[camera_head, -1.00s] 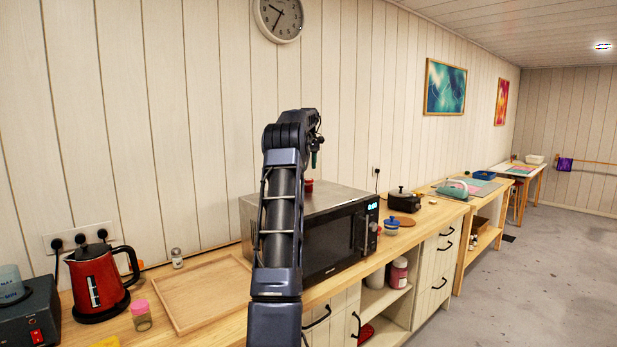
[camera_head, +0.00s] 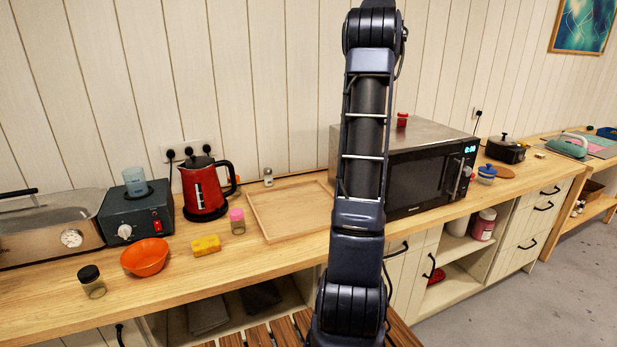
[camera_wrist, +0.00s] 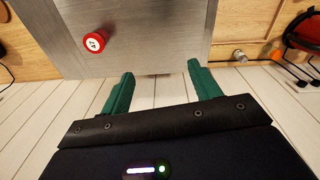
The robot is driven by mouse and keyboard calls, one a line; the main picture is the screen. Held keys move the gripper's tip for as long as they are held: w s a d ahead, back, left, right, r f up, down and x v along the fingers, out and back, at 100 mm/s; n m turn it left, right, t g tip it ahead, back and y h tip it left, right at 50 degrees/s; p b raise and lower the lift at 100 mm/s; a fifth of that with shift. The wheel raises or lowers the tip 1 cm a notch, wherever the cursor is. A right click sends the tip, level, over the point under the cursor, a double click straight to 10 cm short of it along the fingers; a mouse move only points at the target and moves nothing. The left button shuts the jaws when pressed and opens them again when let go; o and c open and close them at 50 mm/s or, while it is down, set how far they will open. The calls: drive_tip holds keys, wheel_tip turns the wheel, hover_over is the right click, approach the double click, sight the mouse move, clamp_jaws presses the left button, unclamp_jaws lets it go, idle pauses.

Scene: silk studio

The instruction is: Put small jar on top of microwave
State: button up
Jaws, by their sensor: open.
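The silver and black microwave (camera_head: 432,132) stands on the wooden counter, right of my arm in the head view. Its metal top also shows in the wrist view (camera_wrist: 165,40). A small red object with a white marked face (camera_wrist: 95,42), perhaps the small jar, rests on that top; it also shows in the head view (camera_head: 402,119). My gripper (camera_wrist: 160,70) is open and empty, its green fingers near the microwave's edge and apart from the red object. Small jars with a black lid (camera_head: 91,281) and a pink lid (camera_head: 237,221) stand on the counter.
A wooden tray (camera_head: 285,212) lies left of the microwave. A red kettle (camera_head: 203,190), orange bowl (camera_head: 145,257), yellow sponge (camera_head: 206,244) and small shaker (camera_head: 268,177) stand farther left.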

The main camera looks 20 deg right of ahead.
drive_tip(key=s+a+f+t, duration=0.1)
drive_tip(key=s+a, duration=0.4)
drive_tip(key=a, duration=0.5)
drive_tip(key=s+a+f+m, duration=0.1)
drive_tip(key=s+a, duration=0.3)
drive_tip(key=a, duration=0.5)
drive_tip(key=s+a+t, duration=0.1)
drive_tip(key=s+a, duration=0.4)
drive_tip(key=a, duration=0.5)
drive_tip(key=s+a+f, duration=0.7)
drive_tip(key=s+f, duration=0.1)
drive_tip(key=s, duration=0.2)
drive_tip(key=s+a+f+t, duration=0.1)
drive_tip(key=s+a+f, duration=0.7)
drive_tip(key=s+f, duration=0.1)
drive_tip(key=shift+s+m+t, duration=0.3)
drive_tip(key=shift+s, duration=0.3)
